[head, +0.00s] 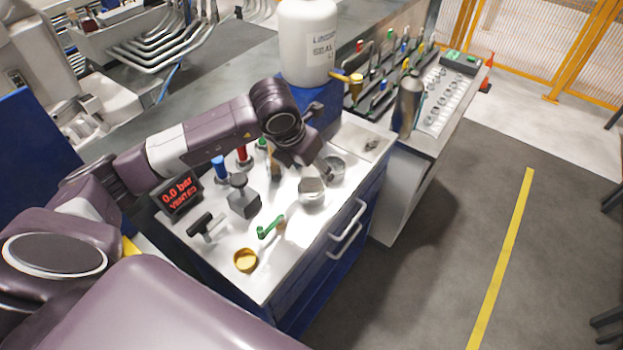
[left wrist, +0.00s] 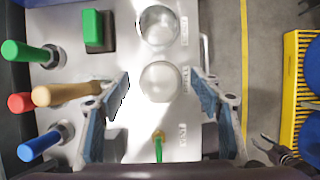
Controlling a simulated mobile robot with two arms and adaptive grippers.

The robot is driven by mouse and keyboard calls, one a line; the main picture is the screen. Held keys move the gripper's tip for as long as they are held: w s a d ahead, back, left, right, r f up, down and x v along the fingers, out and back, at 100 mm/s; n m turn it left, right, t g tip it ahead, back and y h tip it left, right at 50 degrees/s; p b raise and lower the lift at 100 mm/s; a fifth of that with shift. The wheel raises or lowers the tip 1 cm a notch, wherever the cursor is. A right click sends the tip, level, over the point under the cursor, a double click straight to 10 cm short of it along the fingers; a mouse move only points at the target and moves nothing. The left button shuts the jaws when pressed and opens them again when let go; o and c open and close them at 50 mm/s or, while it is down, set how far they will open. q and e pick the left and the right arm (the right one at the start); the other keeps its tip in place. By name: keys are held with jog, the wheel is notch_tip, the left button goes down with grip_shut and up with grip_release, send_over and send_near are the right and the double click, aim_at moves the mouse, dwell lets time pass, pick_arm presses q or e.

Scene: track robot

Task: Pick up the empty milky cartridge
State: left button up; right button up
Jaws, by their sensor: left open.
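I cannot pick out an empty milky cartridge with certainty in either view. My left gripper (head: 322,172) is over the back right part of the white bench top (head: 285,262), pointing down near two round, shiny cups. The near cup (head: 311,193) and the far cup (head: 335,168) stand close together. In the left wrist view my left gripper (left wrist: 160,88) is open, with its blue-grey fingers wide apart. The near cup (left wrist: 160,82) shows between them, apparently below, and the far cup (left wrist: 158,25) lies beyond. Nothing is held. My right gripper is not in view.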

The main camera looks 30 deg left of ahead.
pick_arm(q)
jog(key=shift+w+f, duration=0.2)
jog(key=shift+f, duration=0.2)
jog(key=shift+s, duration=0.1)
jog(key=shift+c, duration=0.4)
jog(key=shift+r, duration=0.1)
grip_shut()
